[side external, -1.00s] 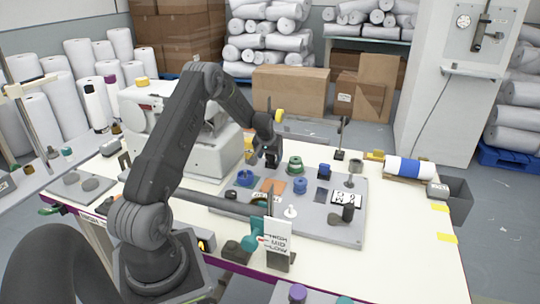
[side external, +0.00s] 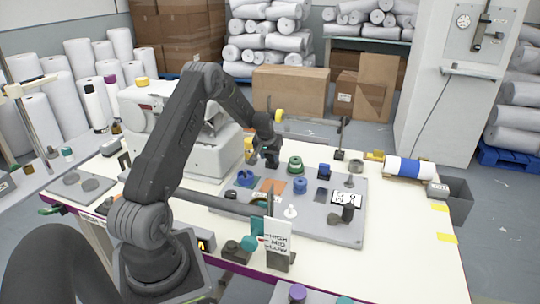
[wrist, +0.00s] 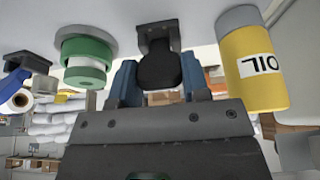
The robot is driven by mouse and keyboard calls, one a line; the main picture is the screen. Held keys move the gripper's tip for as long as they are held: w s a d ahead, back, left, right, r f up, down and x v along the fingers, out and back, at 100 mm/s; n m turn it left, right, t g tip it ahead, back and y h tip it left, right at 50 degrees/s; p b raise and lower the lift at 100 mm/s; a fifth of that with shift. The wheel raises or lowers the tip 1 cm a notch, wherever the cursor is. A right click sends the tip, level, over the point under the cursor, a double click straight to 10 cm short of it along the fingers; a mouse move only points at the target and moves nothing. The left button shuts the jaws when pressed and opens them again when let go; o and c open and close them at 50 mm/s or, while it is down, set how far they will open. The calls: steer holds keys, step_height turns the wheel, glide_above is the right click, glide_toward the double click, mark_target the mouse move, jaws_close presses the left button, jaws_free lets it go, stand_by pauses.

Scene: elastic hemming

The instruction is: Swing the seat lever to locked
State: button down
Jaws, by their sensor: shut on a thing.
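A dark lever-like part with a rounded black end (wrist: 158,68) shows in the middle of the wrist view, below a dark bracket. I take it to be the seat lever, but no mark confirms this. My gripper (side external: 270,162) has its two blue-grey fingers on either side of the black end and is shut on it. In the side view my gripper is low, between the sewing machine (side external: 190,145) and the green spool (side external: 295,165). The lever itself is hidden there by my gripper, so its angle cannot be read.
In the wrist view a yellow oil bottle (wrist: 255,75) stands close at the right and the green spool (wrist: 86,55) at the left. The grey board (side external: 325,225) carries blue parts, an orange patch (side external: 272,187) and pegs. A HIGH/MID/LOW card (side external: 278,240) stands at its front.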

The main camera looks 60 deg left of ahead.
steer(key=shift+w+a+r+g+h, duration=0.15)
steer(key=shift+w+a+g+h, duration=0.35)
steer(key=shift+g+h, duration=0.5)
steer(key=shift+w+a+r+g+h, duration=0.1)
steer(key=shift+w+a+g+h, duration=0.4)
steer(key=shift+g+h, duration=0.5)
steer(key=c, duration=0.6)
jaws_free()
steer(key=shift+a, duration=0.1)
step_height(320, 180, up, 8)
steer(key=shift+w+a+f, duration=0.25)
steer(key=shift+w+a, duration=0.1)
steer(key=shift+w, duration=0.05)
steer(key=shift+c, duration=0.3)
